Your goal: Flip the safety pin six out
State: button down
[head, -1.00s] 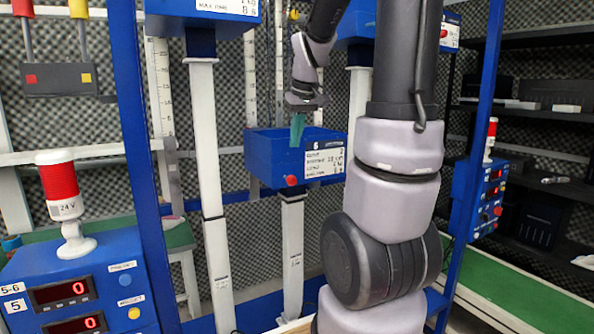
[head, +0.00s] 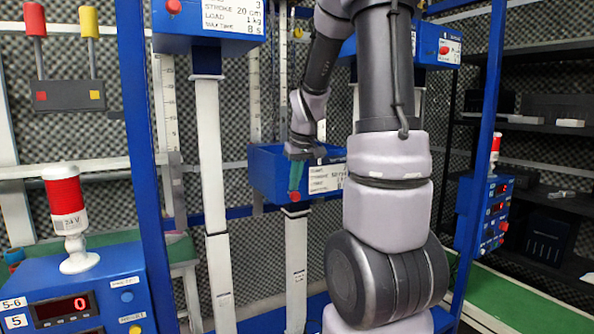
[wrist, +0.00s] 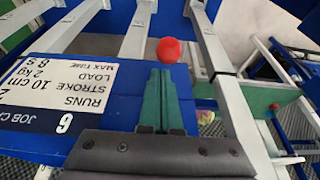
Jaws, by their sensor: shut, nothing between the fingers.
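Safety pin six appears as a red round knob (head: 295,196) low on the front of the blue box (head: 264,172) in the head view. The box's label, marked 6, shows in the wrist view (wrist: 62,95). My gripper (head: 296,186) points down in front of the box, its green fingers just above the knob. In the wrist view the fingers (wrist: 160,74) are together and empty, with their tips right at the red knob (wrist: 169,50). I cannot tell whether they touch it.
A white column (head: 295,260) stands under the box. A second white column (head: 210,170) carries another blue box (head: 207,30) at the left. Blue frame posts (head: 146,150) stand on both sides. A control panel with a red lamp (head: 64,206) is at the lower left.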

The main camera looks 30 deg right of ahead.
jog(key=shift+w+f, duration=0.15)
jog(key=shift+f, duration=0.3)
jog(key=shift+s, duration=1.85)
jog(key=v, duration=1)
jog(key=shift+r, duration=0.4)
